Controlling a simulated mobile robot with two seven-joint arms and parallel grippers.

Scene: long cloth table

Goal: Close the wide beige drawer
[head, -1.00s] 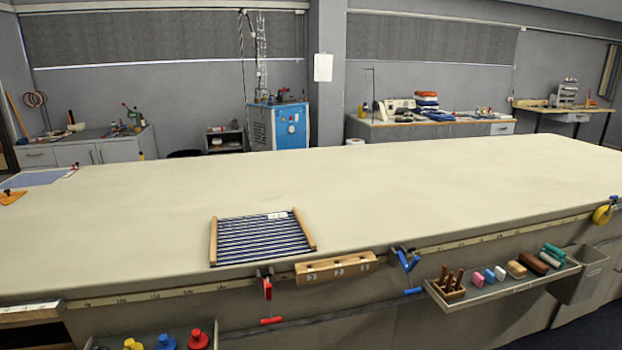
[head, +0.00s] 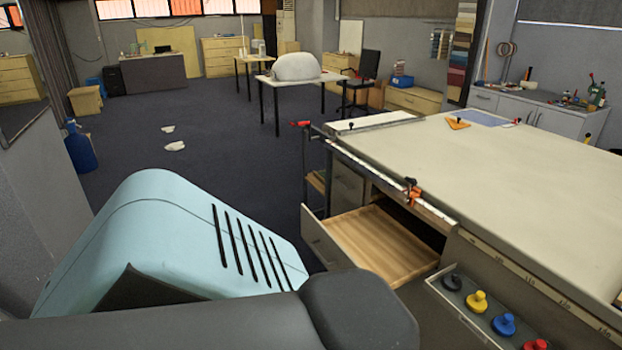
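A wide beige drawer (head: 326,240) stands pulled out from under the near left end of the long cloth table (head: 540,190). Its light wooden inside shows and looks empty. Its front panel faces left, towards the open floor. Neither of my grippers is in the head view. A pale blue slotted body and dark grey parts, which look like mine, fill the lower left and hide the floor in front of the drawer.
A narrow tray (head: 480,300) with several coloured knobs hangs on the table's near side, right of the drawer. An orange clamp (head: 413,194) sits on the table edge above the drawer.

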